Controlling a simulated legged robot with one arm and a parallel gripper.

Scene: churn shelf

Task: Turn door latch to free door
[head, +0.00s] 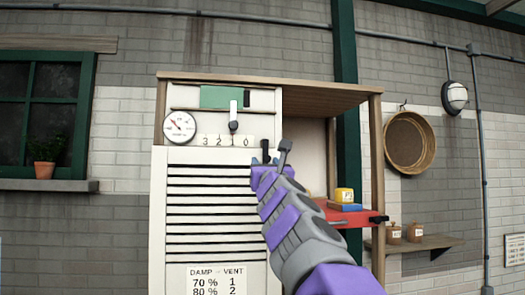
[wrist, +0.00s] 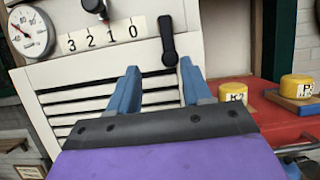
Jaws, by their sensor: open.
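The white slatted door (head: 220,155) fills the front of the cabinet and also shows in the wrist view (wrist: 75,78). The door latch (wrist: 168,42) is a black handle near the door's upper right corner. In the head view the latch (head: 265,148) shows just above my gripper. My gripper (wrist: 160,68) is open, its two blue fingers pointing up at the latch. The latch's lower end appears between the fingertips in the wrist view; I cannot tell whether they touch. My purple arm hides part of the door's right side.
A dial gauge (head: 179,127) and a number strip (head: 225,140) with a black-and-white lever (head: 233,117) sit above the door. To the right, a red shelf (wrist: 265,112) holds yellow-topped pots (wrist: 297,86). A round sieve (head: 410,142) hangs on the wall.

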